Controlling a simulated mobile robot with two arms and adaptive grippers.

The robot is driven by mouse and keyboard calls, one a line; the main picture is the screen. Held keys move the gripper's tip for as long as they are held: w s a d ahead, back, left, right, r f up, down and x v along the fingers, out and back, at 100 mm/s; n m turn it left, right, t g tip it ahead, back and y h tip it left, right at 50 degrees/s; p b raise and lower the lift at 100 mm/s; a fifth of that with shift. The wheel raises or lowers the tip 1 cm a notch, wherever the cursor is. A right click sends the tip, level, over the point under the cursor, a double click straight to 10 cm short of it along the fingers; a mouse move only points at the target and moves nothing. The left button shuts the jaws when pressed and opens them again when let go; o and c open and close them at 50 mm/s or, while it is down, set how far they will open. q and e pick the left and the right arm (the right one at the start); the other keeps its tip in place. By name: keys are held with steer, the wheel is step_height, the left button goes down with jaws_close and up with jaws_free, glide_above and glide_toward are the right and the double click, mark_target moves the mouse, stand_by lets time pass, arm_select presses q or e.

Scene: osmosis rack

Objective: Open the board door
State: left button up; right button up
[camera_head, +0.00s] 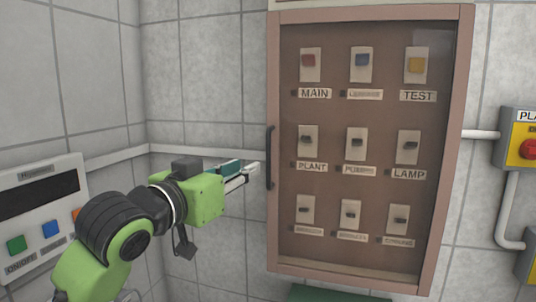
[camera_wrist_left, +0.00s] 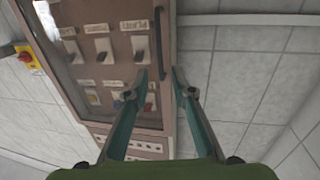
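The board is a wall cabinet with a pinkish-brown frame and a clear door (camera_head: 370,232), which looks closed in the head view. Its dark vertical handle (camera_head: 270,157) is on the left edge of the door. My left gripper (camera_head: 254,172) is just left of the handle, pointing at it. In the left wrist view my left gripper (camera_wrist_left: 161,78) has its two fingers apart, with nothing held. The handle (camera_wrist_left: 159,42) appears ahead, in line with the gap between them; I cannot tell whether a finger touches it. My right gripper is not in view.
Labelled switches show behind the door. A control panel (camera_head: 40,208) with coloured buttons is at the lower left. A yellow box with a red button (camera_head: 528,149) and pipes are on the right wall.

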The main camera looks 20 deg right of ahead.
mark_target(267, 157)
arm_select(q)
steer(key=p+x, duration=0.3)
steer(key=x, duration=0.6)
steer(key=shift+w+d+r+p, duration=0.1)
steer(key=shift+w+d+p, duration=0.1)
steer(key=shift+d+p, duration=0.15)
steer(key=shift+p+x, duration=0.35)
steer(key=shift+x, duration=0.5)
jaws_close()
